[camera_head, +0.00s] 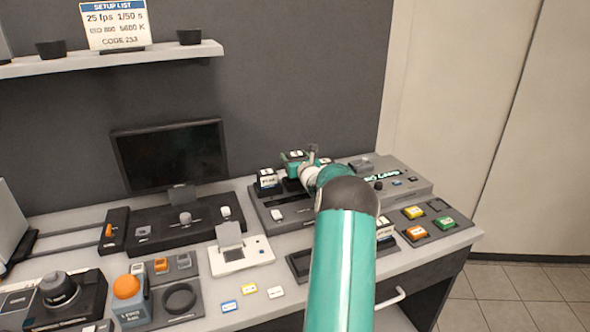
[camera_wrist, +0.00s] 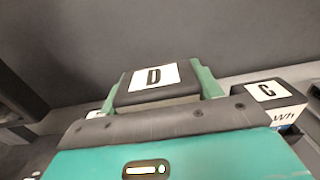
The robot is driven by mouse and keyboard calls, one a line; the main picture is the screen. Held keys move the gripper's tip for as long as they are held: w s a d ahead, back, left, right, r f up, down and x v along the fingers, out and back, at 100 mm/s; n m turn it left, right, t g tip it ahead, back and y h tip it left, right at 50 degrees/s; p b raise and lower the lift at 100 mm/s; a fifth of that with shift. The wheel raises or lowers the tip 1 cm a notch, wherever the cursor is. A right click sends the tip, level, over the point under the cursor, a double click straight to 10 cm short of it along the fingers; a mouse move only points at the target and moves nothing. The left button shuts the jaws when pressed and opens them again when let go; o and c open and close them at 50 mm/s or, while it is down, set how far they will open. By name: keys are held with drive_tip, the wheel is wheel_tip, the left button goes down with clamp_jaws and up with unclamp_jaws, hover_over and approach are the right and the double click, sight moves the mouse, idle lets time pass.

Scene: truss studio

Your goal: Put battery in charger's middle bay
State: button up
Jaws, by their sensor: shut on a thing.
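A dark battery with a white label marked D sits between the green fingers of my gripper (camera_wrist: 154,84). In the head view my gripper (camera_head: 294,159) holds this battery (camera_head: 296,154) above the grey charger (camera_head: 262,216), over about the middle of its top. The label faces up. A dark battery with a white label (camera_head: 268,179) stands at the charger's left end. In the wrist view a battery marked C or G (camera_wrist: 272,97) stands to the right of the held one. The middle bay is mostly hidden below my gripper, so I cannot tell the gap or alignment.
A grey device (camera_head: 405,186) adjoins on the right. A tray with coloured blocks (camera_head: 443,223) lies at the front right. A monitor (camera_head: 170,155) stands behind left. A white card stand (camera_head: 230,240) and small cards (camera_head: 249,289) lie in front left.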

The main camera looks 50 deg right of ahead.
drive_tip(key=d+f, duration=0.1)
drive_tip(key=w+d+f, duration=0.1)
drive_tip(key=shift+w+f, duration=0.15)
drive_tip(key=shift+f, duration=0.15)
drive_tip(key=shift+w+f, duration=0.1)
drive_tip(key=shift+f, duration=1.45)
drive_tip(key=shift+f, duration=0.1)
drive_tip(key=o, duration=1.4)
drive_tip(key=shift+f, duration=0.15)
